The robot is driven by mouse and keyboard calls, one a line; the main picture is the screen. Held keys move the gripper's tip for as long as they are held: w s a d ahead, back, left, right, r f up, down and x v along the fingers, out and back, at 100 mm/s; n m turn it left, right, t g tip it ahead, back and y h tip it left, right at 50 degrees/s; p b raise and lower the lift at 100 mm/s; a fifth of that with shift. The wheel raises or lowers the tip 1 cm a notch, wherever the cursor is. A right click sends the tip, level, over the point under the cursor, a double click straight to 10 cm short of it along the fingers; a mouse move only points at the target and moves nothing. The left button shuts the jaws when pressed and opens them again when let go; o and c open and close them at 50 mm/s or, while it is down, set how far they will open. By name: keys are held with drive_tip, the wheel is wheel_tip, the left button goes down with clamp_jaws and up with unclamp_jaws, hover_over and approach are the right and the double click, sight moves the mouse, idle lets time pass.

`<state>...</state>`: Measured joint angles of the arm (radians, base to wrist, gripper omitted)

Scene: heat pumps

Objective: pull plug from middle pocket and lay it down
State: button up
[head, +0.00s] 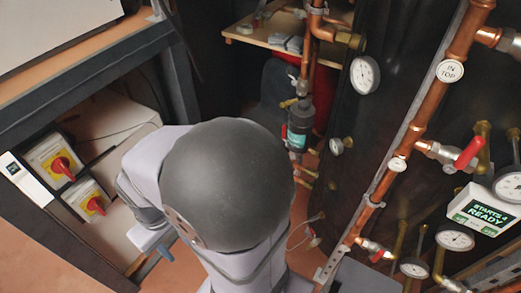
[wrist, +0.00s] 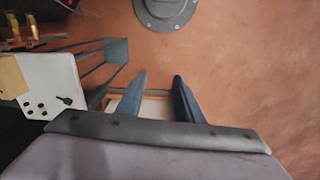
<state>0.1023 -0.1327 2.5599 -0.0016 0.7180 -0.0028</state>
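My gripper (wrist: 160,80) shows in the wrist view as two blue-grey fingers set apart, with nothing visible held between them. Behind the finger bases is a pale surface with an orange edge; I cannot tell what it belongs to. In the head view my gripper (head: 160,250) is low and left of centre, partly hidden by my arm, with one blue finger showing. I cannot make out the plug or the middle pocket in either view.
A white panel (wrist: 48,82) with several black holes stands at the wrist view's left, beside a dark frame. A round grey flange (wrist: 166,10) is on the bare orange surface. Two red rotary switches (head: 61,165) sit left; copper pipes (head: 425,110) and gauges stand right.

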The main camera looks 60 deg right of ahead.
drive_tip(key=s+d+f+m+y+p, duration=0.35)
drive_tip(key=s+d+f+m, duration=1.35)
drive_tip(key=s+d+f, duration=0.6)
drive_tip(key=s+d+f+m+h, duration=0.1)
drive_tip(key=d+f+m+h, duration=0.2)
drive_tip(key=d, duration=0.9)
drive_tip(key=w+d+r+m+h, duration=0.1)
drive_tip(key=d+r+m+h, duration=0.1)
drive_tip(key=d, duration=0.6)
drive_tip(key=w+d+r+m+h, duration=0.1)
drive_tip(key=d+m+h, duration=0.2)
drive_tip(key=d, duration=0.5)
drive_tip(key=shift+r+t+h+b, duration=0.3)
drive_tip(key=shift+r+h+b, duration=0.15)
drive_tip(key=shift+h, duration=0.3)
drive_tip(key=shift+w+f, duration=0.1)
